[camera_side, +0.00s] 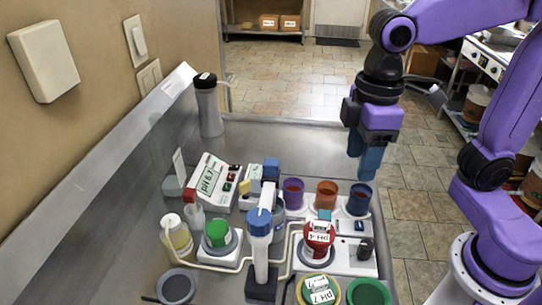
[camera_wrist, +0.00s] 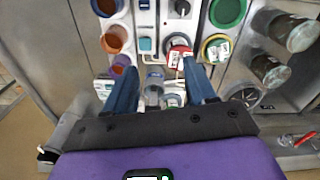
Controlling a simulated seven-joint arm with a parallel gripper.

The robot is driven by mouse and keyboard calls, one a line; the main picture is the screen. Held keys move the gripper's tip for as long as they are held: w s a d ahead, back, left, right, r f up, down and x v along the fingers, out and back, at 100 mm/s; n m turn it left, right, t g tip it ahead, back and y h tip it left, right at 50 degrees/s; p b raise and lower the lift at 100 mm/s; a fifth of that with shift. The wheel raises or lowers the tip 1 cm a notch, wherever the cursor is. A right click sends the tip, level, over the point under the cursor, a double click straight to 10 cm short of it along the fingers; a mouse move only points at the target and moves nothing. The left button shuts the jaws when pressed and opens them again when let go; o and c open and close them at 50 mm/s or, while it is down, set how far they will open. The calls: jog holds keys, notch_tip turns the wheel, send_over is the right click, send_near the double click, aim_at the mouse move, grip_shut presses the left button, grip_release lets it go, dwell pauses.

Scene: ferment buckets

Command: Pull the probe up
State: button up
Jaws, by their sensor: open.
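A pH meter (camera_side: 212,182) with a lit display stands at the back left of the bench in the side view. A white upright stand (camera_side: 261,240) with a blue knob (camera_side: 259,221) rises in front of it. A blue-topped piece (camera_side: 271,168) shows behind the stand; it may be the probe's head, but I cannot tell. The probe's lower end is hidden. My gripper (camera_side: 365,163) is open and empty, pointing down, high at the back right, apart from these. In the wrist view my gripper's fingers (camera_wrist: 162,90) are spread, with small items beyond them.
Purple (camera_side: 293,192), orange (camera_side: 327,194) and blue (camera_side: 359,199) buckets stand in a row below my gripper. A red-capped pH 4 bottle (camera_side: 319,236), a green-capped bottle (camera_side: 217,233) and a pH 7 pot (camera_side: 319,291) crowd the front. A grey flask (camera_side: 208,105) stands at the back left.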

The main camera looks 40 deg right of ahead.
notch_tip(320, 180, up, 13)
jog(key=m, duration=0.2)
send_over(271, 162)
jog(key=r, duration=0.1)
notch_tip(271, 162, down, 17)
jog(key=shift+f, duration=0.2)
